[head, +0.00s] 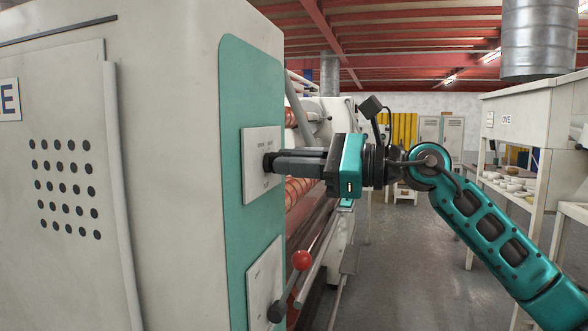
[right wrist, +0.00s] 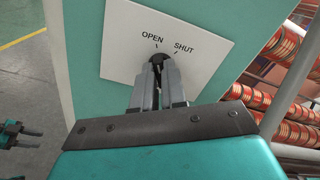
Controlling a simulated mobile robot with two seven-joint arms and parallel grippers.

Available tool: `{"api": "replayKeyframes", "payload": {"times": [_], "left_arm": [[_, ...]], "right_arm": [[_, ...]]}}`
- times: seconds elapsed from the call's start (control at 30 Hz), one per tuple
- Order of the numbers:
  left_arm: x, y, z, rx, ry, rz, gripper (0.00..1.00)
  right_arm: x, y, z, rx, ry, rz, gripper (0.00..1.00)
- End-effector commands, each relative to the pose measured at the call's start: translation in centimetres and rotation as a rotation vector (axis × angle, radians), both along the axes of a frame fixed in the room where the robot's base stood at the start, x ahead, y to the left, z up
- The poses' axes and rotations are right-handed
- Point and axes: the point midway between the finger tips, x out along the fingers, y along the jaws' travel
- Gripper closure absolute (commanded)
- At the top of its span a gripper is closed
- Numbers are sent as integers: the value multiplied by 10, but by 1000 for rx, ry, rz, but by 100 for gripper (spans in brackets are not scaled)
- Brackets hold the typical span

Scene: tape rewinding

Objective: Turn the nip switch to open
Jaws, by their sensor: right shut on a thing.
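The nip switch is a dark knob (head: 267,164) on a white plate (head: 255,140) set in the teal strip of the machine's cabinet. In the right wrist view the knob (right wrist: 157,60) sits under the printed words OPEN and SHUT on the plate (right wrist: 200,60). My right gripper (head: 274,163) is shut on the knob, its fingers reaching straight at the plate. The fingers hide much of the knob, so I cannot tell which mark it points to. A small teal and dark part, seemingly my left gripper, shows at the left edge of the right wrist view.
Copper-coloured rolls (right wrist: 290,95) lie beyond the cabinet. A white bench (head: 545,110) stands at the right. Grey floor (head: 400,260) is open between.

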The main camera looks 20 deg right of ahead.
Motion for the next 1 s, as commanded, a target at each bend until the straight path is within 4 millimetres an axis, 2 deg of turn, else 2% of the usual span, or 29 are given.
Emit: {"api": "replayKeyframes", "payload": {"times": [0.5,0.53,0.77,1.0], "left_arm": [[3,1,1,1,-6,0,57],[3,1,1,1,-6,1,57],[3,1,1,2,-7,2,57],[2,2,0,2,-3,2,57]], "right_arm": [[0,0,1,-12,-19,-1,100],[0,0,1,-11,-18,0,86],[0,0,0,-11,-16,0,64],[0,0,0,-10,-15,0,63]]}}
